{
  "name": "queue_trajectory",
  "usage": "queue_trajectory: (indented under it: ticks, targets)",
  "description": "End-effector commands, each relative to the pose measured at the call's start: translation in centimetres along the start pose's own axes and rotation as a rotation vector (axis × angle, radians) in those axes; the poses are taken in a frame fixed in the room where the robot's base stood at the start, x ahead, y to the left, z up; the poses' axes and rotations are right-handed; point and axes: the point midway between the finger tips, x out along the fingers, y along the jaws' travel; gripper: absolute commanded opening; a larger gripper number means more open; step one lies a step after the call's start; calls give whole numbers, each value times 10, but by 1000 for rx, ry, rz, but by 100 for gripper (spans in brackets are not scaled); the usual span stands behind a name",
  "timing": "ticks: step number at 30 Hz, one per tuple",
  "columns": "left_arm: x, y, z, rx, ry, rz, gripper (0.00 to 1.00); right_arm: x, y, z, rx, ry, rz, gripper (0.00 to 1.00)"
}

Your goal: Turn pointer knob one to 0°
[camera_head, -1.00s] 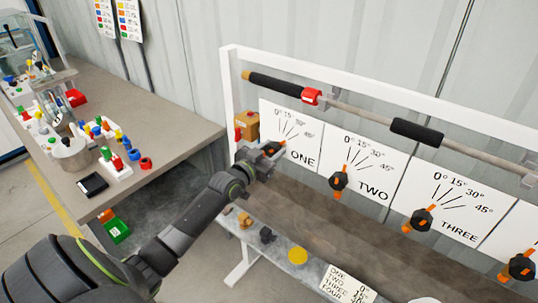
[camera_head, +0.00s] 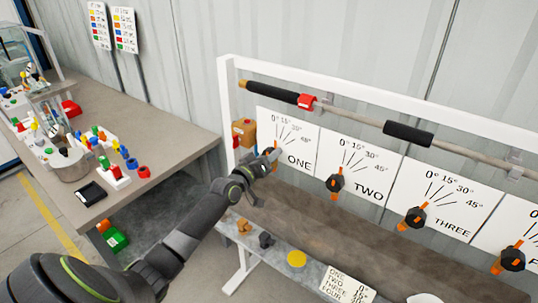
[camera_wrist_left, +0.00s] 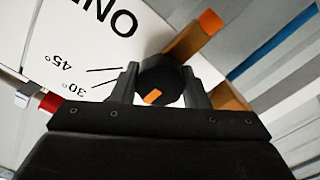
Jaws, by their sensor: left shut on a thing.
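Pointer knob one is a black round knob with an orange pointer (camera_wrist_left: 160,82), on the white dial plate marked ONE (camera_head: 299,158). The plate has lines for 0°, 15°, 30° and 45°. My left gripper (camera_head: 268,160) is at the knob; in the left wrist view its two fingers (camera_wrist_left: 160,88) stand on either side of it, shut on it. An orange-tipped bar sticks out beyond the knob to the upper right there. In the head view the gripper hides most of the knob, so I cannot tell the pointer's angle. My right gripper is not in view.
Knobs two (camera_head: 335,184), three (camera_head: 413,217) and four (camera_head: 511,258) stand to the right on their plates. A handrail with black grips (camera_head: 408,134) runs above. A settings card (camera_head: 347,284) lies on the lower shelf. A workbench (camera_head: 170,118) stands at the left.

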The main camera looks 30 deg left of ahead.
Motion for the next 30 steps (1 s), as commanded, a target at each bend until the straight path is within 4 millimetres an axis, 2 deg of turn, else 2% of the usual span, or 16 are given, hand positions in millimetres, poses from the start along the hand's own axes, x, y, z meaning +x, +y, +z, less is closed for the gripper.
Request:
queue_trajectory:
  ticks: [7,20,21,26,30]
  targets:
    - [-1,-1,2,-64,-4,-3,0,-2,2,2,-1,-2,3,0]
    - [-1,-1,3,-81,-5,-3,0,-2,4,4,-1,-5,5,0]
    - [-1,-1,3,-81,-5,-3,42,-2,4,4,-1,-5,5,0]
    - [0,-1,2,-77,-4,-2,63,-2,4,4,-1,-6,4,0]
    - [0,-1,1,-74,-2,-1,63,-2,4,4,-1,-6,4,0]
